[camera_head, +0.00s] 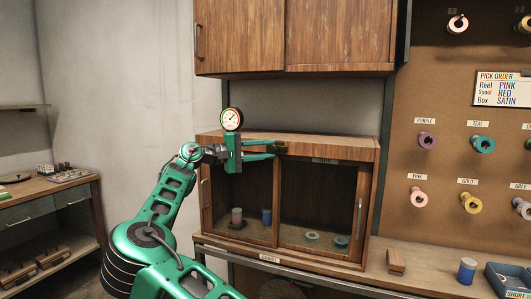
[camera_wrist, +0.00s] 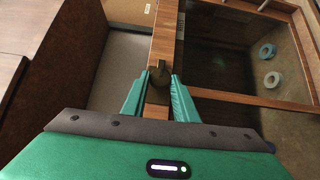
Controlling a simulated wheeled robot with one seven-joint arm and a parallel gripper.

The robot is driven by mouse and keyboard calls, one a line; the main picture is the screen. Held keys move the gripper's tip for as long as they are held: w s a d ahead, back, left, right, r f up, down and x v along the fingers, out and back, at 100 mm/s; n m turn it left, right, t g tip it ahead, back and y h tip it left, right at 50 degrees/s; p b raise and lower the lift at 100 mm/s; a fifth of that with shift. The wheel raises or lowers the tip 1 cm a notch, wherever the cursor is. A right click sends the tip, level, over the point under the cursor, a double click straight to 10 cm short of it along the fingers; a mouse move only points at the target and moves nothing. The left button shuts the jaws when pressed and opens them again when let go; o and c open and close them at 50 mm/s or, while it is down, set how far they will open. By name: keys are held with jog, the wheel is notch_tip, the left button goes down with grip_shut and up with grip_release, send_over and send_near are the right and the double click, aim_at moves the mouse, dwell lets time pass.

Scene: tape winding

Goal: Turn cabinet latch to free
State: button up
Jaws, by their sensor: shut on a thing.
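The small dark latch (camera_wrist: 160,69) sits on the top front rail of the wooden cabinet (camera_head: 330,149), above where its two glass-fronted doors meet. My green gripper (camera_head: 275,149) reaches it from the left. In the wrist view the two fingertips (camera_wrist: 160,82) stand on either side of the latch, and the jaws are shut on it. In the head view the latch is mostly hidden by the fingertips. Both cabinet doors look closed. I cannot tell which way the latch is turned.
Behind the glass are a pink spool (camera_head: 237,216), a blue spool (camera_head: 266,215) and rings (camera_head: 312,237). A wooden wall cupboard (camera_head: 290,35) hangs above. A wooden block (camera_head: 396,262) and a blue-sided spool (camera_head: 466,271) stand on the counter at right. The pegboard holds several tape reels.

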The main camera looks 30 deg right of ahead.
jog(key=shift+w+a+f, duration=0.15)
jog(key=shift+f, duration=0.15)
jog(key=o, duration=1)
jog(key=shift+r, duration=0.1)
jog(key=a, duration=0.3)
jog(key=w+a, duration=0.1)
jog(key=a, duration=0.6)
jog(key=shift+w+a, duration=0.25)
jog(key=shift+a, duration=0.05)
